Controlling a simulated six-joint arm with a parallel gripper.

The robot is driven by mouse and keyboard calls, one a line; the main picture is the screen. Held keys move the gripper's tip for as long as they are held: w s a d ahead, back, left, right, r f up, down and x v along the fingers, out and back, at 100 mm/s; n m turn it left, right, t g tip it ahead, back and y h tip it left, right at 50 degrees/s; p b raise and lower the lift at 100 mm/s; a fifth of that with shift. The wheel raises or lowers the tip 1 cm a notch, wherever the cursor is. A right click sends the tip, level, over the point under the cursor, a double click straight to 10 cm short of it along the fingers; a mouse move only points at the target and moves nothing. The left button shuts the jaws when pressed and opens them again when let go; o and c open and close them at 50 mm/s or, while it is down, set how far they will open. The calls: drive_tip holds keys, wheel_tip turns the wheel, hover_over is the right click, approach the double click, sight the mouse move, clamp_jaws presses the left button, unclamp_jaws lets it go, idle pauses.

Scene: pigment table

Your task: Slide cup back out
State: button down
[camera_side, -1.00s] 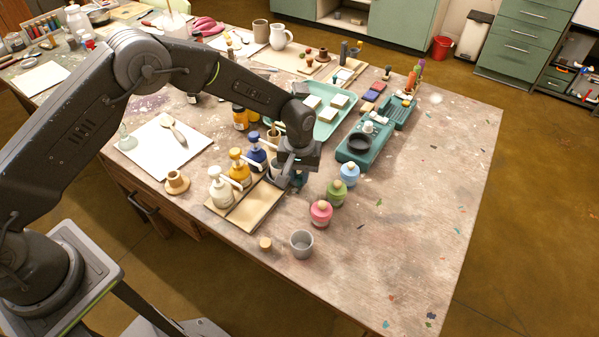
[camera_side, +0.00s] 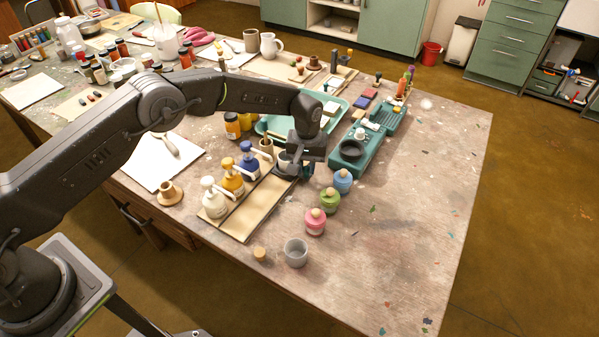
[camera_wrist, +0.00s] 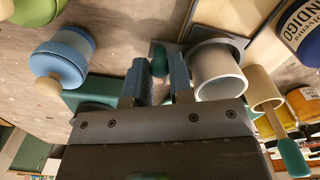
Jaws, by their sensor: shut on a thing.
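A small grey-white cup (camera_side: 285,163) is beside my gripper (camera_side: 300,168) at the far end of the pump row, close to the blue pump bottle (camera_side: 250,160). The wrist view shows the cup (camera_wrist: 220,70) just right of the fingers, its open mouth towards the camera. The yellow pump bottle (camera_side: 232,178) and white pump bottle (camera_side: 213,198) stand nearer on the wooden board (camera_side: 250,212).
Pink (camera_side: 315,222), green (camera_side: 330,200) and blue (camera_side: 342,181) round jars stand right of the board. A teal tray (camera_side: 352,151) lies behind. The table's right side is mostly clear.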

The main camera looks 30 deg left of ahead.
drive_tip(key=shift+w+d, duration=0.1)
drive_tip(key=shift+w, duration=1.2)
drive_tip(key=c, duration=1.3)
unclamp_jaws()
drive_tip(key=shift+w, duration=0.1)
wheel_tip(320, 180, up, 14)
